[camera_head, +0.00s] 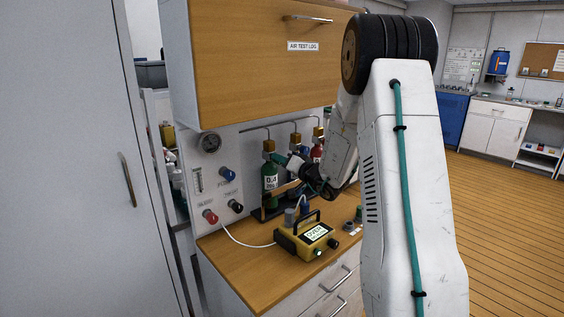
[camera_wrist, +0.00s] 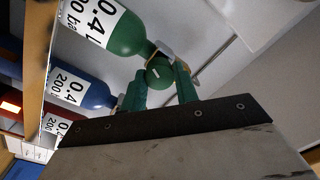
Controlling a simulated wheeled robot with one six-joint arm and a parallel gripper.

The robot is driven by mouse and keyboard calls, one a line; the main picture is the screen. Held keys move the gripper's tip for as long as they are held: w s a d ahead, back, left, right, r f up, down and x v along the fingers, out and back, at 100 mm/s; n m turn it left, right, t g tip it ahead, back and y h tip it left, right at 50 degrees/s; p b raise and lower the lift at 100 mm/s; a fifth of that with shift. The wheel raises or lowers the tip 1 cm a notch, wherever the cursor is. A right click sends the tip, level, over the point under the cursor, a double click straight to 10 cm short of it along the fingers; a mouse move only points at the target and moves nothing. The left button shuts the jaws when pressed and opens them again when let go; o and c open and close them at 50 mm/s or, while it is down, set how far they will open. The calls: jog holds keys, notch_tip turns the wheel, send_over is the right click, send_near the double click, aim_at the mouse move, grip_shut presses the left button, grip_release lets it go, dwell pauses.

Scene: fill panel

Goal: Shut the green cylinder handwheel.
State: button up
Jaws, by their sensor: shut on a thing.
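The green cylinder (camera_head: 270,178) stands upright in the rack at the left of the row; its white label reads 0.4. In the wrist view its body (camera_wrist: 126,36) fills the upper left. Its round green handwheel (camera_wrist: 158,73), with a small white mark, sits between the two green fingers of my gripper (camera_wrist: 161,84). The fingers are closed on the handwheel from both sides. In the head view my gripper (camera_head: 279,158) reaches in from the right at the cylinder's top, and the handwheel is hard to make out there.
Blue (camera_wrist: 91,91) and red (camera_head: 317,153) cylinders stand beside the green one. A yellow meter (camera_head: 290,243) with a white hose sits on the wooden counter (camera_head: 239,266) in front. A panel with a gauge (camera_head: 210,143) and knobs is at left. A wooden cabinet (camera_head: 260,60) hangs above.

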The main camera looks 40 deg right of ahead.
jog(key=shift+a+f+m+h, duration=0.1)
jog(key=shift+m+h, duration=0.15)
jog(key=shift+m, duration=5)
jog(key=shift+a+f+m+h, duration=0.1)
jog(key=shift+m+h, duration=0.1)
jog(key=shift+m, duration=5.1)
jog(key=shift+f+m+h, duration=0.1)
jog(key=shift+m+h, duration=0.15)
jog(key=shift+m, duration=5)
jog(key=o, duration=1)
jog(key=shift+c, duration=0.2)
jog(key=shift+r, duration=0.1)
